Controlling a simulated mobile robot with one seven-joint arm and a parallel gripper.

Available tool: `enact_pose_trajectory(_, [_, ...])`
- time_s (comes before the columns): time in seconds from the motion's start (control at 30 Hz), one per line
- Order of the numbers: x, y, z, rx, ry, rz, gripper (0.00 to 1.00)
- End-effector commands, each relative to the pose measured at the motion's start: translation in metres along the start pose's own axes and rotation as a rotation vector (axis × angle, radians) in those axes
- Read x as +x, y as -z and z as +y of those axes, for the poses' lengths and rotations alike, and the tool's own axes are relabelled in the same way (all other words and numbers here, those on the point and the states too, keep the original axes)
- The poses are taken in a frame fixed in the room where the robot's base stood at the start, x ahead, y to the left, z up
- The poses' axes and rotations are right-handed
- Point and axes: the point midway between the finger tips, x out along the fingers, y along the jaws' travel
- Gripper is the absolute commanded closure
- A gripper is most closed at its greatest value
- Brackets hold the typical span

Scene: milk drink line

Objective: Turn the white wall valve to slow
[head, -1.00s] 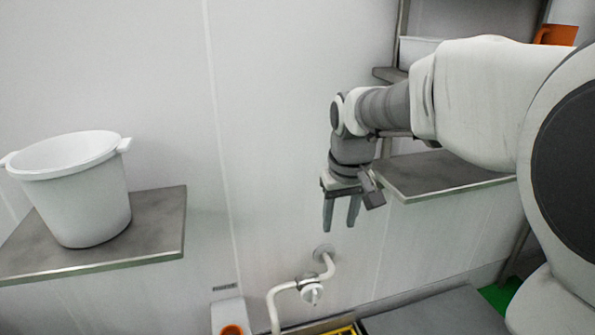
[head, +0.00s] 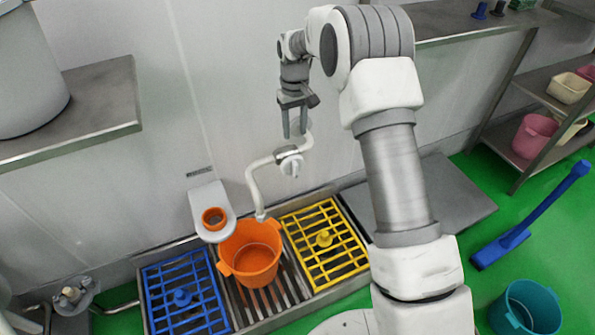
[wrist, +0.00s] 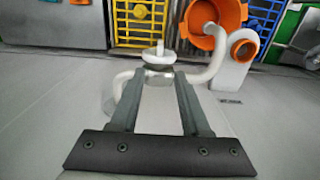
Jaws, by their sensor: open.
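The white wall valve (head: 290,165) sits on a white bent pipe (head: 254,182) that comes out of the wall and ends above an orange bucket (head: 252,254). My gripper (head: 294,135) hangs beside the wall, just above the valve in the head view, pointing down.
A blue grid (head: 186,296) and a yellow grid (head: 325,245) flank the bucket. A white wall bracket with an orange ring (head: 213,218) is left of the pipe. A shelf (head: 100,105) juts out at the left.

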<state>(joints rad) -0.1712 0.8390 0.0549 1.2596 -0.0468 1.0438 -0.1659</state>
Motion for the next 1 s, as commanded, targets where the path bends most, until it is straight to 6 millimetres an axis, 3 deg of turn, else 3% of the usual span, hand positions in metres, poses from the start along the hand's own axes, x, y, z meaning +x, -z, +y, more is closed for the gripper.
enact_pose_trajectory(0.17, [0.026,-0.001,0.0,0.0,0.0,-0.004,0.54])
enact_pose_trajectory(0.7, [0.141,-0.001,0.0,0.001,0.0,-0.002,0.54])
enact_pose_trajectory(1.0, [0.17,-0.001,0.0,0.001,-0.001,-0.001,0.54])
